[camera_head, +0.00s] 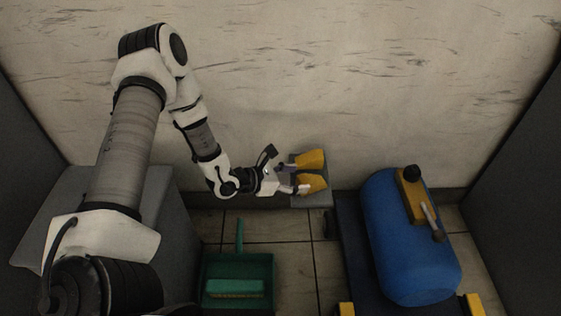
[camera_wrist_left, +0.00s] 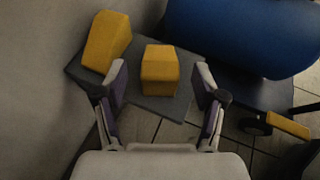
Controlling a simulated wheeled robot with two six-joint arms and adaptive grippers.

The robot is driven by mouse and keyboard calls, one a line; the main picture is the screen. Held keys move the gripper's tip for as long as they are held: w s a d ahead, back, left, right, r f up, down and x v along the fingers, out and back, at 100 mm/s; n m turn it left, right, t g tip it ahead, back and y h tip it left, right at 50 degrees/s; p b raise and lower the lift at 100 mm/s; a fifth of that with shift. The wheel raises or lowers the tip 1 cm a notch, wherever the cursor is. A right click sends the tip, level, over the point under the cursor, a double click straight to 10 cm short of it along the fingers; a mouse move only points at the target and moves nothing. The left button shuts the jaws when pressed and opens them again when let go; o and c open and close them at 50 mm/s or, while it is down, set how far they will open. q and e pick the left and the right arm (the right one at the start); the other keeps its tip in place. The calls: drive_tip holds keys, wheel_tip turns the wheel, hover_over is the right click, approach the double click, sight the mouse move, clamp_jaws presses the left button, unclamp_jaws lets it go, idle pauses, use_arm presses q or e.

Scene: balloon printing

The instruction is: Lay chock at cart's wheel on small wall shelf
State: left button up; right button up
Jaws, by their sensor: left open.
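The small grey wall shelf (camera_head: 324,200) sits low against the back wall and bears two yellow chocks, one farther back (camera_head: 311,158) and one nearer the front (camera_head: 314,182). In the left wrist view they are the left chock (camera_wrist_left: 106,42) and the right chock (camera_wrist_left: 159,70), apart on the shelf (camera_wrist_left: 163,105). My left gripper (camera_head: 292,178) is open at the shelf; in the wrist view its fingers (camera_wrist_left: 160,88) spread either side of the right chock, with gaps. Another yellow chock (camera_wrist_left: 288,125) lies beside a cart wheel (camera_wrist_left: 255,125). My right gripper is out of view.
The cart with a blue tank (camera_head: 405,245) stands right of the shelf. Yellow pieces show at its front left (camera_head: 346,309) and front right (camera_head: 474,304). A green dustpan (camera_head: 238,270) with a brush lies on the tiled floor, left of the cart. Dark walls bound both sides.

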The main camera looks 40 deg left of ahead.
use_arm(q)
drive_tip(key=r+p+v, duration=0.1)
drive_tip(key=p+v, duration=0.2)
drive_tip(key=v, duration=0.3)
drive_tip(key=s+d+f+m+g+h, duration=0.1)
drive_tip(key=s+d+f+m+g, duration=0.3)
drive_tip(key=s, duration=0.3)
drive_tip(key=s+d+f+m+g+h, duration=0.2)
drive_tip(key=s+d+m+g, duration=0.2)
drive_tip(key=s+d+g, duration=0.25)
drive_tip(key=s+a+f+m+g+y, duration=0.2)
drive_tip(key=s+a+m+g+y, duration=0.15)
drive_tip(key=s+m, duration=0.35)
drive_tip(key=s+a+f+m+g+y, duration=0.2)
drive_tip(key=s+f+m+y, duration=0.1)
drive_tip(key=s+m+y, duration=0.3)
drive_tip(key=w+d+m+t, duration=0.1)
drive_tip(key=m, duration=0.2)
drive_tip(key=w+d+f+m+t, duration=0.1)
drive_tip(key=m, duration=0.1)
drive_tip(key=w+d+m+t, duration=0.1)
drive_tip(key=d+m+t, duration=0.1)
drive_tip(key=m, duration=0.1)
drive_tip(key=shift+w+f+m, duration=0.15)
drive_tip(key=shift+w+m, duration=0.15)
